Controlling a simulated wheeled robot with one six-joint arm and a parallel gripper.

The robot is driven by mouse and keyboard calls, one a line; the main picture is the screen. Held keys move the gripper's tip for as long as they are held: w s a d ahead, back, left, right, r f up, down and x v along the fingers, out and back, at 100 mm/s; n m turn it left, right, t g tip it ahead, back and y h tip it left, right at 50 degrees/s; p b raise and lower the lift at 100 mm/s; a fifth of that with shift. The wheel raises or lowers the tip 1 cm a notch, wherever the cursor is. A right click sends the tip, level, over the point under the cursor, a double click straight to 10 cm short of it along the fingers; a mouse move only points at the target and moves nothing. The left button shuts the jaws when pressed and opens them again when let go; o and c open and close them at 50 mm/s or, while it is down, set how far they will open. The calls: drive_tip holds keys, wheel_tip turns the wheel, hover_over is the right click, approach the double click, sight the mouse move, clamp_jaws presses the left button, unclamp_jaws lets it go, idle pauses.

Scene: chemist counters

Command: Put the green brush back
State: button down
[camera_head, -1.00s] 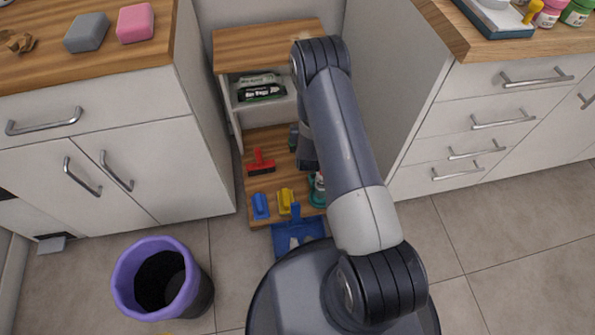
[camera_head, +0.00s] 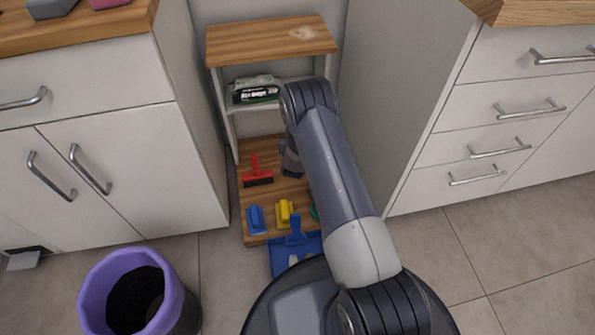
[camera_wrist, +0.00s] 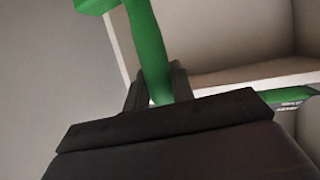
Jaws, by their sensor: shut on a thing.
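The green brush (camera_wrist: 150,48) shows in the wrist view as a green handle rising between my fingers, with a wider green part at the top left. My gripper (camera_wrist: 158,84) is shut on this handle. In the wrist view they are in front of a pale shelf opening. In the head view my arm reaches over the low wooden shelf unit (camera_head: 262,50) and hides the gripper and the brush. A red brush (camera_head: 257,178), a blue brush (camera_head: 256,219) and a yellow brush (camera_head: 285,213) are on the unit's bottom board.
A blue dustpan (camera_head: 284,262) lies at the board's front edge. Packets (camera_head: 254,90) lie on the middle shelf. Cabinets (camera_head: 120,165) and drawers (camera_head: 490,140) flank the unit closely. A purple-rimmed bin (camera_head: 95,300) stands at the front left.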

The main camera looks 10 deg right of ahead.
wheel_tip(320, 180, down, 9)
drive_tip(key=b, duration=0.4)
drive_tip(key=shift+f, duration=0.2)
drive_tip(key=shift+f, duration=0.15)
drive_tip(key=c, duration=1.2)
unclamp_jaws()
drive_tip(key=shift+r, duration=0.2)
drive_tip(key=p+v, duration=0.4)
drive_tip(key=v, duration=0.8)
drive_tip(key=shift+p, duration=0.4)
